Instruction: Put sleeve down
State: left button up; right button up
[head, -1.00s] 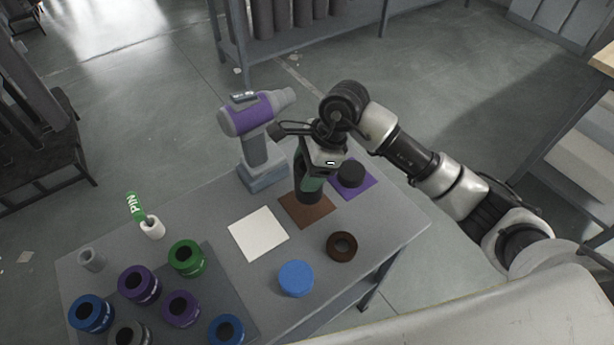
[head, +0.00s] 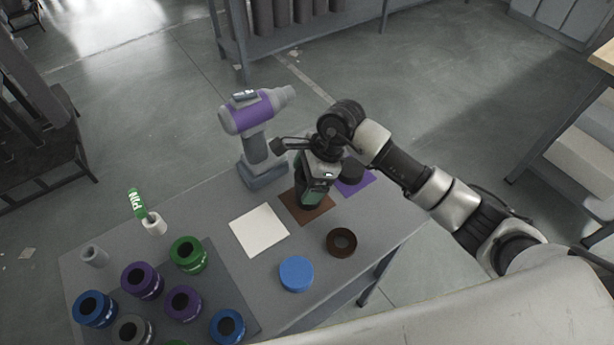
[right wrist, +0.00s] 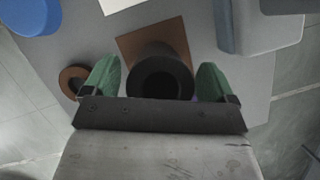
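The black sleeve (right wrist: 160,52), a hollow dark cylinder, stands on the brown mat (right wrist: 172,31) in the right wrist view. My right gripper (right wrist: 157,76) has its green fingers spread on either side of the sleeve, with a visible gap on each side. In the head view my right gripper (head: 311,194) is low over the brown mat (head: 320,215) and hides most of the sleeve. My left gripper is not in view.
A purple mat (head: 362,184) with a black cylinder (head: 352,170) is just behind the gripper. A purple-grey drill (head: 255,130) stands to the left. A white square (head: 258,230), blue disc (head: 296,274) and brown ring (head: 341,242) lie nearer. Several coloured rings sit front left.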

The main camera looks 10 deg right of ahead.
jog(key=shift+r, duration=0.1)
jog(key=shift+d+r, duration=0.1)
jog(key=shift+r, duration=0.1)
jog(key=b+v, duration=0.2)
jog(key=v, duration=0.9)
jog(key=shift+r, duration=0.3)
jog(key=shift+d+f, duration=0.1)
jog(key=shift+d, duration=0.05)
